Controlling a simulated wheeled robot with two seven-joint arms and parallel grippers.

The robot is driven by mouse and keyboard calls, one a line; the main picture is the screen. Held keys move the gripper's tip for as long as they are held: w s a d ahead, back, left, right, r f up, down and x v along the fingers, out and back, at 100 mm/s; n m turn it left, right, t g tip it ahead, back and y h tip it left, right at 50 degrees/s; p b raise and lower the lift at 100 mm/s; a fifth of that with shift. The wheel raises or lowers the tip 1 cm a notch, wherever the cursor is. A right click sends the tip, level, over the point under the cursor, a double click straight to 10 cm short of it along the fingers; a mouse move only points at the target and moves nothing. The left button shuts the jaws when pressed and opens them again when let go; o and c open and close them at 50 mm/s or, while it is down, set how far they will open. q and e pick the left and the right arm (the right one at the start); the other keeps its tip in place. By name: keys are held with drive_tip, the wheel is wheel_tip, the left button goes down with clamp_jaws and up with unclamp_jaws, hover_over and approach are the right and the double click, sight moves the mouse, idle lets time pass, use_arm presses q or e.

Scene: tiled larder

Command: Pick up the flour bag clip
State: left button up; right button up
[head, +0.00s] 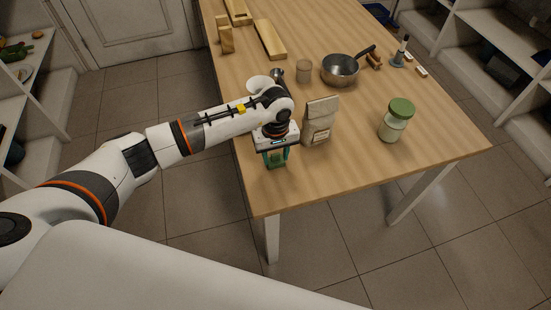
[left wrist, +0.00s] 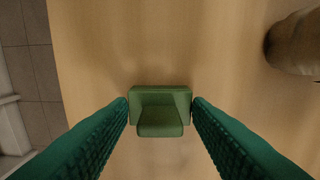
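The flour bag clip (left wrist: 160,113) is a small green block with a recessed front. It shows in the left wrist view, centred between the two fingertips. My left gripper (left wrist: 160,104) has dark green ribbed fingers, one flush against each side of the clip, with no clear gap. In the head view, my left gripper (head: 277,158) points down at the table's near left part, and its fingers mostly hide the clip. I cannot tell whether the clip still touches the table. My right gripper is not in view.
A paper flour bag (head: 320,121) stands just right of my left gripper. A green-lidded jar (head: 396,120), a pan (head: 340,70) and a small glass jar (head: 304,71) stand on the wooden table (head: 350,170). Wooden blocks (head: 270,40) lie farther back. The near table area is clear.

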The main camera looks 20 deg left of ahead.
use_arm(q)
drive_tip(key=c, duration=0.4)
